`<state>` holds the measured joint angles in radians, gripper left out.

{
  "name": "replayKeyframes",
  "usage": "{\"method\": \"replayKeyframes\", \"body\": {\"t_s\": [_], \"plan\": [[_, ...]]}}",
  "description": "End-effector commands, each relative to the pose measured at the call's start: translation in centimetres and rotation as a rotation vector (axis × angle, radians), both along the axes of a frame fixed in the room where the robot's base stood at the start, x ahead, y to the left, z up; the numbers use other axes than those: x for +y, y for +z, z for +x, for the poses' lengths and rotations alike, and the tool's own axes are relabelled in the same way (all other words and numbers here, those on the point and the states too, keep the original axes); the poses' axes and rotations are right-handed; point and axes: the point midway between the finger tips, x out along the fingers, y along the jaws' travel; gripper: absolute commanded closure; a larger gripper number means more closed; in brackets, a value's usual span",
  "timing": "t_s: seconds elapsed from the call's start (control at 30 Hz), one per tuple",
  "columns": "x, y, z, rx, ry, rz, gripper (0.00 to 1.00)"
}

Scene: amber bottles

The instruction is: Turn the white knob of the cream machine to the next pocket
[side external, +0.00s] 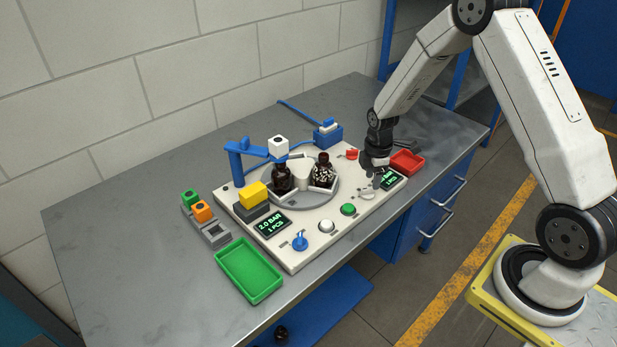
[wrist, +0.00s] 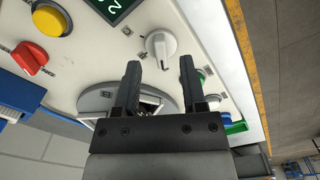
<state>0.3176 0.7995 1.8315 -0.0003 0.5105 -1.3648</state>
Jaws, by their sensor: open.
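The cream machine (side external: 310,232) lies on the grey bench. Its white knob (wrist: 161,44) has a dark pointer mark and stands on the panel just beyond my fingertips in the wrist view. My gripper (wrist: 160,64) is open and empty, with the knob in line with the gap between its fingers and apart from them. The round grey turntable (side external: 302,203) holds two dark amber bottles, one plain (side external: 282,178) and one speckled white (side external: 323,172).
Around the knob are a red switch (wrist: 30,57), a yellow button (wrist: 50,18) and a display (wrist: 116,6). A green tray (side external: 250,287) and red tray (side external: 410,163) flank the machine.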

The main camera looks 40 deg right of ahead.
Motion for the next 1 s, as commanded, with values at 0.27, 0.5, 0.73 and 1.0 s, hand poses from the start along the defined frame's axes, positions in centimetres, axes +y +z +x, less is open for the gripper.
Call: {"method": "replayKeyframes", "body": {"t_s": [0.27, 0.5, 0.73, 1.0], "plan": [[0.0, -2.5, 0.0, -0.001, 0.0, 0.0, 0.47], [0.0, -3.2, 0.0, -0.001, 0.0, 0.0, 0.47], [0.0, -3.2, 0.0, -0.002, 0.0, -0.001, 0.57], [0.0, -3.1, 0.0, -0.002, 0.0, -0.001, 1.0]]}}
